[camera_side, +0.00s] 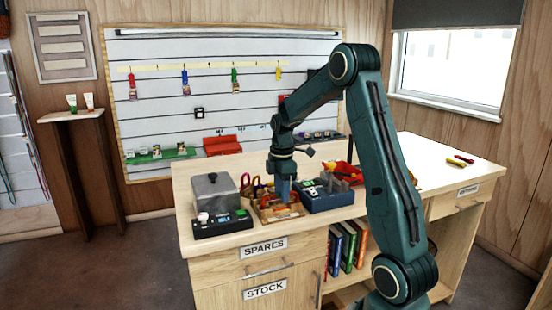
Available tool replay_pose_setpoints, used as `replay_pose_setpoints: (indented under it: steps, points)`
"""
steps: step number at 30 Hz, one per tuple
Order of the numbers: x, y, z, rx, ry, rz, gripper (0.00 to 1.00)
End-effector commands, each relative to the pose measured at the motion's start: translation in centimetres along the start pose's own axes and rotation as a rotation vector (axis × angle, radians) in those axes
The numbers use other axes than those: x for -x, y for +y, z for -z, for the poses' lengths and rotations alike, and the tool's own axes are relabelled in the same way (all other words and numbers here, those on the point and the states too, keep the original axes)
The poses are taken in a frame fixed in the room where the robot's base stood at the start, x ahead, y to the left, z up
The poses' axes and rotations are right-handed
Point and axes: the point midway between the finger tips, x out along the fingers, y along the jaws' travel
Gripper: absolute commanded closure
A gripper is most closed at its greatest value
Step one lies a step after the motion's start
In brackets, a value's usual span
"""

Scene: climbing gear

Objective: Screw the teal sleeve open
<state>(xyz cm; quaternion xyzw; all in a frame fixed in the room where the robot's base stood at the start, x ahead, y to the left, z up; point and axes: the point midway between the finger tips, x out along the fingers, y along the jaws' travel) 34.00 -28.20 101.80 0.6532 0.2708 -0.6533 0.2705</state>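My gripper (284,196) points down over a small wooden board (266,217) on the workbench. Its fingers look bluish and are too small here to show whether they are open or shut. Ring-shaped metal gear, reddish and yellow, stands just left of the gripper, probably carabiners (257,188). I cannot make out a teal sleeve; it may be hidden by the gripper or too small to see. I cannot tell whether the gripper touches anything on the board.
A grey lidded box (214,192) and a black device (222,225) stand left of the board. A dark blue box (328,198) stands close on its right, with red and yellow gear (345,170) behind. The benchtop (420,160) is mostly clear at the right.

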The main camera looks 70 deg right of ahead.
Motion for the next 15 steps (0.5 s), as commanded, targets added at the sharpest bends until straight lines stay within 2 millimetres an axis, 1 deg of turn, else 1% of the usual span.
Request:
replay_pose_setpoints:
  steps: [15]
  points:
    - [-0.04,-0.52,0.01,0.000,0.000,0.000,0.60]
